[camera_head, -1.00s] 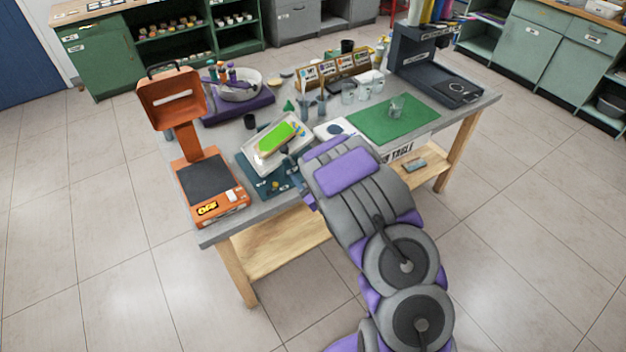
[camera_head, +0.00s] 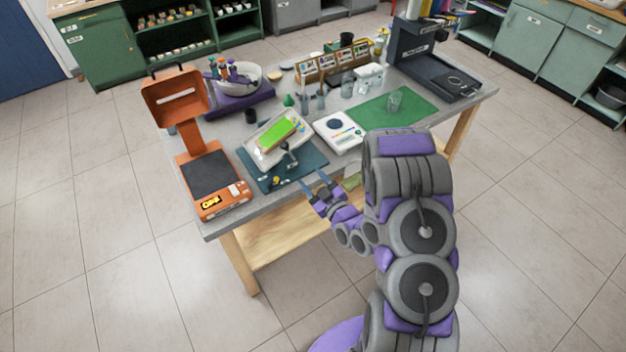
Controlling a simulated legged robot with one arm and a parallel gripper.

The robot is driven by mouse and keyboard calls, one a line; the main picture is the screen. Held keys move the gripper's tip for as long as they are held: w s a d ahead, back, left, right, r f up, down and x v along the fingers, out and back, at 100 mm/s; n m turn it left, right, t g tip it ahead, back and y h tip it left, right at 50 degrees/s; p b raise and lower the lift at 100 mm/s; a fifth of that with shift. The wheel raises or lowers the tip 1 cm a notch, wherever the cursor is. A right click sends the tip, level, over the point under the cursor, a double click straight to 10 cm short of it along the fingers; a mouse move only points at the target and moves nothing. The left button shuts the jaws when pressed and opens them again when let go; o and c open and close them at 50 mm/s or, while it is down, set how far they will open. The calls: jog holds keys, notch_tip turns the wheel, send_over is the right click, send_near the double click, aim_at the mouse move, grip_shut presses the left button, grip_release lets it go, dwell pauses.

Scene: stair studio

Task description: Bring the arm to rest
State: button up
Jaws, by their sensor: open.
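My gripper (camera_head: 314,185) is at the front edge of the grey worktable (camera_head: 226,225), just in front of the dark teal mat. Its two fingers are apart and nothing shows between them. My arm is folded and bent at the right of the gripper, covering part of the table's front edge and lower shelf. On the mat (camera_head: 310,160) a white tray (camera_head: 262,160) sits tilted, with a bright green slab (camera_head: 277,133) in it. A small dark item with a stem stands at the tray's front right.
An orange scale-like device (camera_head: 212,200) stands at the table's left. A white device with a round dark pad (camera_head: 338,131) and a green mat (camera_head: 412,117) with a glass (camera_head: 394,101) lie to the right. A dark machine (camera_head: 432,70) stands at the back right. The floor at left is clear.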

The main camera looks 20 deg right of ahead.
dwell(0.4)
jog(key=s+d+r+m+g+h, duration=0.3)
jog(key=s+d+r+g+h, duration=0.45)
jog(key=g, duration=0.25)
jog(key=s+a+r+m+g, duration=0.1)
jog(key=s+a+r+g, duration=0.2)
jog(key=s, duration=0.8)
jog(key=s+a+r+m+g+y+b, duration=0.1)
jog(key=s+r, duration=0.4)
jog(key=s, duration=0.5)
jog(key=s+a+r+m+g+y, duration=0.1)
jog(key=s+a+r+g, duration=0.3)
jog(key=s, duration=0.7)
jog(key=shift+s+a+m+g, duration=0.3)
jog(key=shift+a+m+g, duration=0.2)
jog(key=shift+a+m, duration=0.25)
